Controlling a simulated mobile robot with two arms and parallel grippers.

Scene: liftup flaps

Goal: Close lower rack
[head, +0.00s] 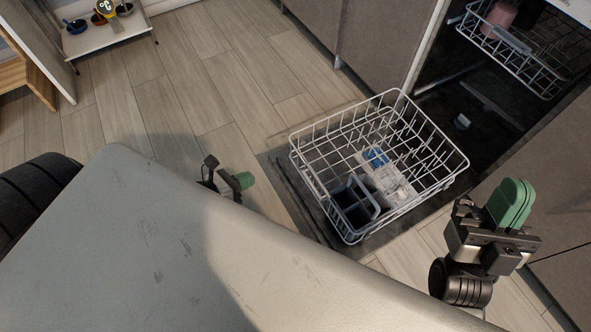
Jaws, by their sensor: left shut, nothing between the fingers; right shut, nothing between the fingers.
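The lower rack (328,213), a white wire basket, is pulled out of the dishwasher over its lowered dark door (283,180). It holds a dark cutlery basket (352,205) and a pale and blue item.
The upper rack (512,55) holds a pink cup (501,17) in the dishwasher's opening. Brown cabinet fronts (375,40) flank the opening. A low white table (110,30) with small bowls stands at the top left. The wood floor (170,90) between is clear.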

